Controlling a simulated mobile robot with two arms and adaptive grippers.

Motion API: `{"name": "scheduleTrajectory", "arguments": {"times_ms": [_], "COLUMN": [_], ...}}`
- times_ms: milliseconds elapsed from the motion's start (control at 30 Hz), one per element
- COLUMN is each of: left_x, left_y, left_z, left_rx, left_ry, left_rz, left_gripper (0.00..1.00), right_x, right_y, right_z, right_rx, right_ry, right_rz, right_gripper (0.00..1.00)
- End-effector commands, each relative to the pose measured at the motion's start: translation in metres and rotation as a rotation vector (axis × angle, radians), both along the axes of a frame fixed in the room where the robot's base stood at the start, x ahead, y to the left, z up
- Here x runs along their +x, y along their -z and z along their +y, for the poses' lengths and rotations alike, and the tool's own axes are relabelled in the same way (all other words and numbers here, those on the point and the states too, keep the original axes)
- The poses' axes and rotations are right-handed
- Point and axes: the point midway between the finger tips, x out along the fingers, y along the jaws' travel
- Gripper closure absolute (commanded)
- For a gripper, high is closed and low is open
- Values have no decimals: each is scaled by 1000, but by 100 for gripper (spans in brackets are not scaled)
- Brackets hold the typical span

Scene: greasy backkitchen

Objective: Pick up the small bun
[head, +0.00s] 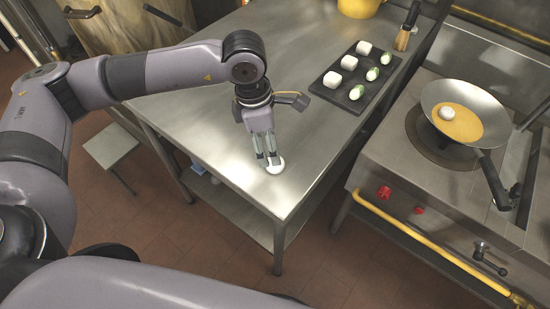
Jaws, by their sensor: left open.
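A small white bun (275,168) lies on the steel table (215,125), near its front edge. My left gripper (268,160) points down at it from above, with its fingers open. The fingertips overlap the bun's upper edge in the head view; I cannot tell whether they touch it. Part of the bun is hidden behind the fingers. My right gripper is out of view.
A dark tray (327,93) with several white and green-white pieces lies farther back on the table. A brush (405,38) and a yellow pot (358,8) stand behind it. On the stove at right, a wok (490,103) holds yellow liquid and a white ball.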

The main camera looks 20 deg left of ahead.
Motion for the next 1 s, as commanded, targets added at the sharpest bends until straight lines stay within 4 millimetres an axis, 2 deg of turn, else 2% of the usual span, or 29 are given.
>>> {"name": "scheduleTrajectory", "arguments": {"times_ms": [100, 267, 367, 467, 633, 900, 1000], "left_x": [1, 2, 2, 4, 6, 6, 6], "left_y": [15, 24, 33, 47, 70, 75, 74], "left_z": [-3, -4, -6, -8, -11, -11, -11], "left_rx": [0, -1, 0, 0, 0, -2, -2], "left_ry": [-1, 0, -2, 1, 0, 0, 0], "left_rz": [2, 1, 3, 5, 1, -1, -1], "left_gripper": [38, 38, 38, 38, 38, 38, 44], "right_x": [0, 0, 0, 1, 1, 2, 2], "right_y": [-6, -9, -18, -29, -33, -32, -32], "right_z": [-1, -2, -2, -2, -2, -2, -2], "right_rx": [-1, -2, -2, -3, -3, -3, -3], "right_ry": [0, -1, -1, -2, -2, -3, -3], "right_rz": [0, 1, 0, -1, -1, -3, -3], "right_gripper": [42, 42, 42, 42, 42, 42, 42]}}
